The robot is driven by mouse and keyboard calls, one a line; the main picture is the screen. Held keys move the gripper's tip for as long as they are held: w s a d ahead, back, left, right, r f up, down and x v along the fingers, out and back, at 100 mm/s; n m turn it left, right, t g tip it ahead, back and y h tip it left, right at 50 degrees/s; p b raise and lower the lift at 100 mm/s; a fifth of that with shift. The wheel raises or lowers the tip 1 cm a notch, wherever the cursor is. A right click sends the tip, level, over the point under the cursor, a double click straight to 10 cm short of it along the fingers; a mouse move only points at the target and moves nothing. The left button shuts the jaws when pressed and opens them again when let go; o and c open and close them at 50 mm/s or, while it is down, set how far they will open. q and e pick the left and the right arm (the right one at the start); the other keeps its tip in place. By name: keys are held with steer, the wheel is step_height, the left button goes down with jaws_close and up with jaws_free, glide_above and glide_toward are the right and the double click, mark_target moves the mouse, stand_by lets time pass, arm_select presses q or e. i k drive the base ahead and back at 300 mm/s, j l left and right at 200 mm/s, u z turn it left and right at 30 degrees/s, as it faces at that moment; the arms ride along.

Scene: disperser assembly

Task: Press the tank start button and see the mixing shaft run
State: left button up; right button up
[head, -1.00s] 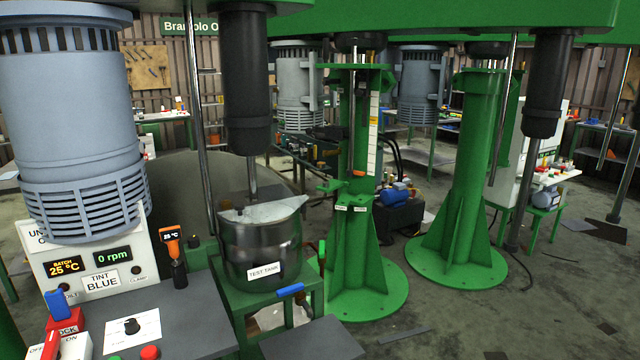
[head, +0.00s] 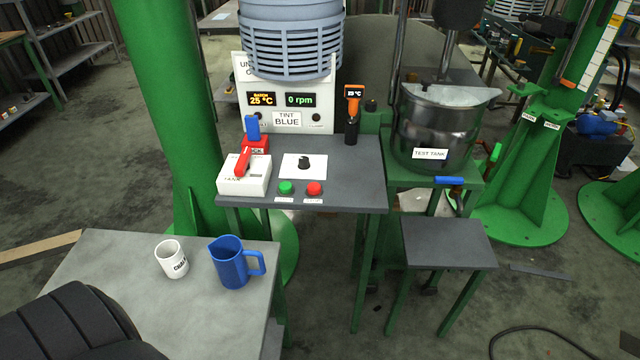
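The grey control bench (head: 350,180) carries a green button (head: 286,188) and a red button (head: 314,188) at its front edge; their labels are too small to read. Behind them is a black knob (head: 304,163) on a white plate. A white switch box (head: 240,183) with a red handle stands at left. The panel display (head: 299,100) reads 0 rpm, and the batch display (head: 262,99) 25 °C. The mixing shaft (head: 446,58) runs down into the steel test tank (head: 428,130); its lower end is hidden. Neither gripper is in view.
A blue part on a red lock block (head: 256,143) stands behind the switch box. An orange-topped handheld thermometer (head: 353,93) stands at right. A front table (head: 205,320) holds a white mug (head: 172,260) and a blue jug (head: 230,265). A low stand (head: 448,243) is empty.

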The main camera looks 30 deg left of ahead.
mark_target(285, 187)
steer(key=u, duration=1.25)
